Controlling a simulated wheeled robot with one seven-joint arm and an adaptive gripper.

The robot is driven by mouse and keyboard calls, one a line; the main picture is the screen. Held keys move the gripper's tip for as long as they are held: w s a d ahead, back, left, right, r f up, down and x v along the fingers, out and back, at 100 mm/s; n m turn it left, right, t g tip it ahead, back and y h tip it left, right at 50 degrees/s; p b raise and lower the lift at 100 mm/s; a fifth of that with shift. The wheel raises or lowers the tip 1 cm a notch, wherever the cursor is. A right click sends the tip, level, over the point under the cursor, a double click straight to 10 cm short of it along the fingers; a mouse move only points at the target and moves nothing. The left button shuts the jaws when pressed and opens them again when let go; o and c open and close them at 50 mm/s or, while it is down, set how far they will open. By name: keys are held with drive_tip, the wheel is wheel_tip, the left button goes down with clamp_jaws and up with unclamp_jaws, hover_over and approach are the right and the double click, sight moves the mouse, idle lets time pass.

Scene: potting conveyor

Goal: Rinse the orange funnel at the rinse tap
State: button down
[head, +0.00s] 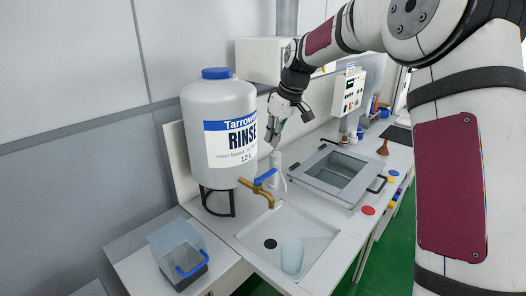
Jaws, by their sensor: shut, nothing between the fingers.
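The orange funnel (383,147) looks brownish-orange and stands wide end down on the far right of the counter. The rinse tap (261,190) is brass with a blue lever, below a large white RINSE tank (222,127) with a blue cap. My gripper (273,138) is shut and empty, pointing down in front of the tank's right side, above the tap. It is well to the left of the funnel and apart from it. The fingertips are small in this view.
A pale translucent cup (292,256) stands in the sink near a black drain (270,244). A framed glass-lidded basin (338,171) lies between sink and funnel. Coloured discs, including a red one (368,210), line the front edge. A clear bin (177,251) with blue handle stands front left.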

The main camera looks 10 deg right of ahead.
sight(266, 176)
drive_tip(key=p+x, duration=0.1)
drive_tip(key=x, duration=0.8)
drive_tip(key=shift+f, duration=0.35)
drive_tip(key=shift+w, duration=0.1)
drive_tip(key=shift+s+d+m, duration=0.6)
drive_tip(key=shift+s+d, duration=0.1)
drive_tip(key=shift+d, duration=0.1)
